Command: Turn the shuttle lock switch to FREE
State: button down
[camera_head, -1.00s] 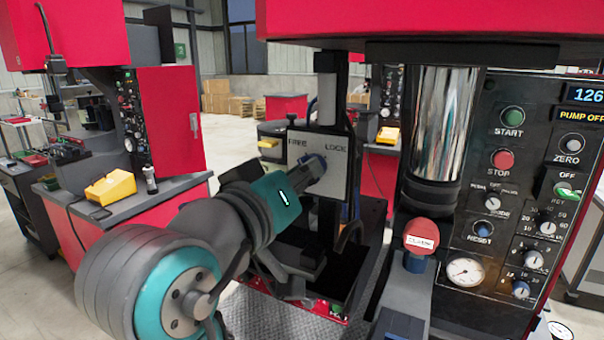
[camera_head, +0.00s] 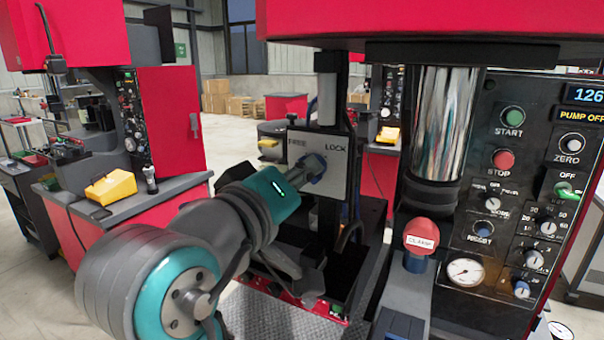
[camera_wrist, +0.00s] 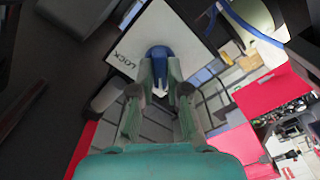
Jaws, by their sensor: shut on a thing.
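The shuttle lock switch is a blue knob on a pale plate (camera_head: 340,150) marked FREE on the left and LOCK on the right. In the wrist view the blue knob (camera_wrist: 158,55) sits between my fingertips, and LOCK reads on the plate (camera_wrist: 150,25) to its left. My gripper (camera_head: 312,172) reaches the plate from the lower left; its fingers also show in the wrist view (camera_wrist: 160,80), closed around the knob. In the head view my fingers hide much of the knob, so I cannot tell exactly where it points.
A red-capped post (camera_head: 421,236) and a chrome column (camera_head: 442,120) stand right of the plate. A control panel (camera_head: 530,200) with buttons and dials is at the far right. A dark open machine bed (camera_head: 345,250) lies below the plate.

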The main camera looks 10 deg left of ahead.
jog(key=c, duration=1.2)
grip_release()
jog(key=shift+o, duration=0.2)
jog(key=v, duration=1.2)
